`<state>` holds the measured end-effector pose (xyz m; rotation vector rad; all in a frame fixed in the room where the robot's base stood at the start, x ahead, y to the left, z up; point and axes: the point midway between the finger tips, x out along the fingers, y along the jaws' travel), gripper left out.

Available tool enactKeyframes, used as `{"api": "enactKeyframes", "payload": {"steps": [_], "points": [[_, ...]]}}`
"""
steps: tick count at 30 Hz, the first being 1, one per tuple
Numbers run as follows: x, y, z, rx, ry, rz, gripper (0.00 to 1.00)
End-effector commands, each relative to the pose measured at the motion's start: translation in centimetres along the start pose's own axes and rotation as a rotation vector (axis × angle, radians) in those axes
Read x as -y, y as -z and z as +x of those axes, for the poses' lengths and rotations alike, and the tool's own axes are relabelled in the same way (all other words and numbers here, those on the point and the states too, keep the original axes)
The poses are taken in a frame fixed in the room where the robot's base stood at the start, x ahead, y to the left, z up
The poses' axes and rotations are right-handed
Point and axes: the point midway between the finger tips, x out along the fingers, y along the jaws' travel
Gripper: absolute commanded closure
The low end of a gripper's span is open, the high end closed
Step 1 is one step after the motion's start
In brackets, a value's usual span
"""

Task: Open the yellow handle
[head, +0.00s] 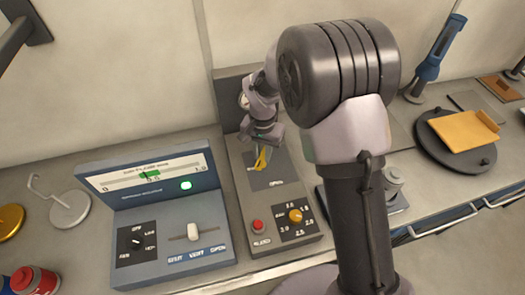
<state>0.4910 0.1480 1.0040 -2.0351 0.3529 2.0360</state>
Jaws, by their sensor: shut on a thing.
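The yellow handle (261,160) stands on the upper part of a grey control panel (247,208), in the middle of the head view. It is small and partly covered by my gripper. My gripper (262,149) reaches down over the handle from above and is shut on it. Printed lettering shows on the panel just below the handle. How far the handle is turned cannot be told at this size.
The same panel carries a red button (258,226) and an orange knob (295,215). A blue-grey console (160,215) with a lit display stands left. A dark round plate (437,150) with an orange piece (463,131) lies right. My arm hides part of the counter.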

Motion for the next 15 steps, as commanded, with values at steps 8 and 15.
{"api": "enactKeyframes", "payload": {"steps": [8, 15], "points": [[0.03, 0.05, -0.20, -0.002, 0.001, -0.253, 1.00], [0.05, 0.06, -0.20, -0.002, 0.001, -0.438, 1.00]]}}
